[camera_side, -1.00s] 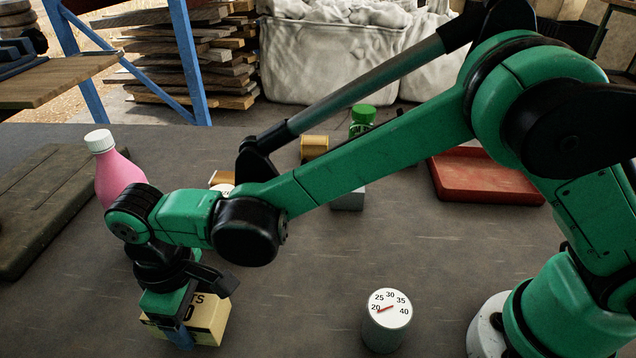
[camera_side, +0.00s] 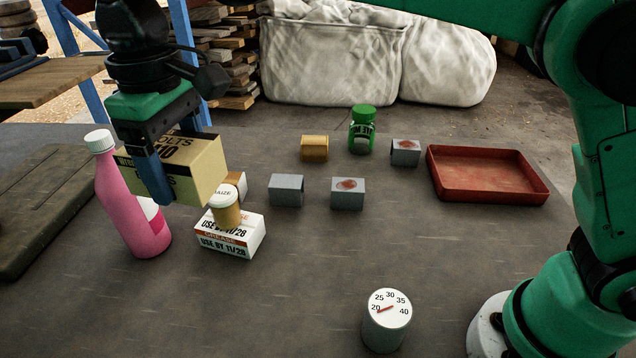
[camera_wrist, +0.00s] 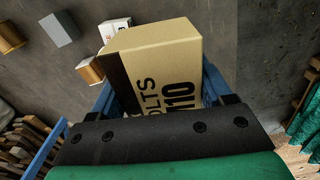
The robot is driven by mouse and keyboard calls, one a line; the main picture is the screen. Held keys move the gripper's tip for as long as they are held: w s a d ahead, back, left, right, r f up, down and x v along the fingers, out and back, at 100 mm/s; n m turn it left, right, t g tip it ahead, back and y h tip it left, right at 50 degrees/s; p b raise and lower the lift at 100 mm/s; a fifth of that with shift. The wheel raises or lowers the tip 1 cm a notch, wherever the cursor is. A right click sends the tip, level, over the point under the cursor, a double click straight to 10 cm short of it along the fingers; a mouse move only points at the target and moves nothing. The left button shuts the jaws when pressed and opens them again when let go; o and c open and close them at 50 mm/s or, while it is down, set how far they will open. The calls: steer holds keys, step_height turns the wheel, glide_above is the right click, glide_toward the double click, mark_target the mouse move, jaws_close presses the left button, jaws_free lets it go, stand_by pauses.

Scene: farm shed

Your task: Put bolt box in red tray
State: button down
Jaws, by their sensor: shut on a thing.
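The bolt box (camera_side: 198,168), a tan carton with a dark band and black lettering, is held in the air at the left of the side view. My gripper (camera_side: 158,172) is shut on it, with a blue finger across its near side. In the wrist view the box (camera_wrist: 160,62) fills the middle between the blue fingers. The red tray (camera_side: 487,176) lies on the table at the right of the side view, empty and well apart from my gripper.
A pink bottle (camera_side: 128,205) stands close by the held box.

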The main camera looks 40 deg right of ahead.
steer(key=w+d+m, duration=0.3)
steer(key=d+m, duration=0.1)
steer(key=d, duration=1.1)
steer(key=w+d+m, duration=0.2)
steer(key=d+m, duration=0.2)
steer(key=d, duration=1)
steer(key=m, duration=0.8)
glide_above(482, 180)
step_height(482, 180, down, 15)
steer(key=shift+f, duration=2.25)
steer(key=shift+f, duration=0.15)
